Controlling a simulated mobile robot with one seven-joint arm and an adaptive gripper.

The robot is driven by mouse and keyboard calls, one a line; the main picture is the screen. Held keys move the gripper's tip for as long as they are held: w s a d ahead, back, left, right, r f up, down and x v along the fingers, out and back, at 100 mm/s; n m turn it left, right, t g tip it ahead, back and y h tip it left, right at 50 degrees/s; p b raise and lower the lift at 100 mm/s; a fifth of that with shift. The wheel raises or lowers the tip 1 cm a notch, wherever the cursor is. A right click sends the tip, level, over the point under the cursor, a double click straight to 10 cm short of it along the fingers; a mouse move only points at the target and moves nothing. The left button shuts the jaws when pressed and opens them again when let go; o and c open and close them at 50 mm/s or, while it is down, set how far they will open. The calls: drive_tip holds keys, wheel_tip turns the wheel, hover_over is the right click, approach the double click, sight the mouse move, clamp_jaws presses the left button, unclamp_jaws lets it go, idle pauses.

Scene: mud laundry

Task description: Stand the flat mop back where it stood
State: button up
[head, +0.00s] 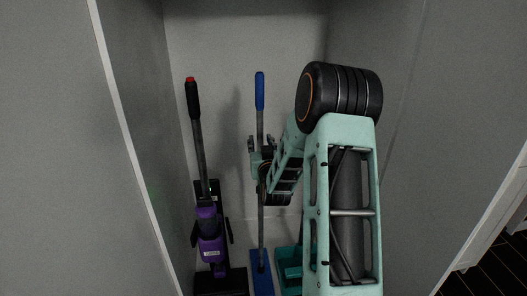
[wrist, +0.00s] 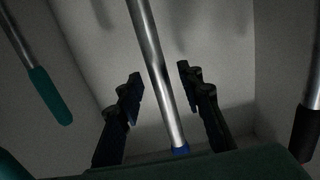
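The flat mop has a blue grip (head: 259,91), a grey metal pole and a flat blue head (head: 262,277). It stands nearly upright in the recess, with its head low down. My gripper (head: 262,158) is at the middle part of the pole. In the wrist view, my gripper (wrist: 160,84) is open, with one finger on each side of the bare silver pole (wrist: 157,75). A gap shows between the pole and each finger. The blue grip (wrist: 180,151) shows at the bottom of that view. Whether the head touches the floor is unclear.
A purple vacuum (head: 209,232) with a black handle stands close on the left. A teal tool head (head: 288,262) sits right of the mop, partly behind my arm; a teal handle (wrist: 48,95) shows in the wrist view. Grey walls (head: 130,110) enclose the narrow recess.

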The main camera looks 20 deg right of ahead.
drive_tip(key=v, duration=1)
idle(0.4)
